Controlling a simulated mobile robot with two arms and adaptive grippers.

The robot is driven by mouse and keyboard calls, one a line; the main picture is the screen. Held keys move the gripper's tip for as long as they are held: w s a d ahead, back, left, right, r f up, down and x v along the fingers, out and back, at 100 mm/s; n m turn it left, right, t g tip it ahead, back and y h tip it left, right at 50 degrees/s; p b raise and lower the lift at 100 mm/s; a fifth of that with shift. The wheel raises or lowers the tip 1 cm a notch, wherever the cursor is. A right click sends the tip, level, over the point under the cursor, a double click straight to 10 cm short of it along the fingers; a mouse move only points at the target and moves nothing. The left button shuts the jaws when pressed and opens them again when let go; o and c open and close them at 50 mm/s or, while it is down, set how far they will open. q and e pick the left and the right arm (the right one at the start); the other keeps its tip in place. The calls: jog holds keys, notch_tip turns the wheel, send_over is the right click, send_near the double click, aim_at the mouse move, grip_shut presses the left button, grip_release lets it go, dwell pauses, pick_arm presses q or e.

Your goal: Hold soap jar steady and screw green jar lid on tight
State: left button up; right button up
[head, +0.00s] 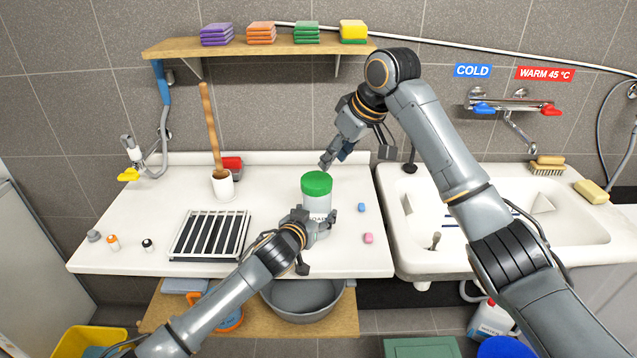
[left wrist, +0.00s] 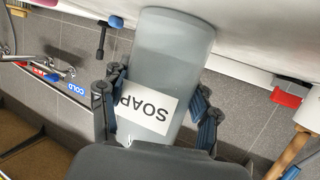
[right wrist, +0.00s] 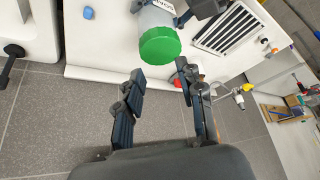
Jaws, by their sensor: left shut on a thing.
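The soap jar (head: 316,212), grey and translucent with a SOAP label, stands upright on the white counter. The green lid (head: 317,183) sits on its top; I cannot tell how tight it is. My left gripper (head: 318,232) is shut on the jar's lower body from the front, and in the left wrist view its fingers lie on both sides of the jar (left wrist: 175,60). My right gripper (head: 335,158) is open and empty, above and a little behind the lid. In the right wrist view the lid (right wrist: 160,46) is just beyond the parted fingertips, apart from them.
A slatted rack (head: 210,236) and a white cup (head: 223,188) with a wooden-handled tool stand left of the jar. Blue (head: 361,207) and pink (head: 368,238) pieces lie to its right. The sink (head: 520,222) is further right. A shelf (head: 260,47) with sponges hangs above.

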aim_at(317, 180)
jog(key=shift+o, duration=1.3)
jog(key=o, duration=0.4)
jog(key=shift+a+r+m, duration=0.2)
jog(key=shift+r+m, duration=0.05)
jog(key=shift+m, duration=0.05)
jog(key=o, duration=0.5)
jog(key=a+r+m+h, duration=0.1)
jog(key=m, duration=0.1)
jog(key=a+r+m+h, duration=0.1)
jog(key=shift+s+r+m, duration=0.3)
jog(key=shift+m, duration=0.1)
jog(key=shift+c, duration=0.2)
jog(key=x, duration=1.1)
jog(key=shift+w+d+f, duration=0.1)
jog(key=shift+d+f, duration=0.2)
jog(key=shift+f, duration=0.1)
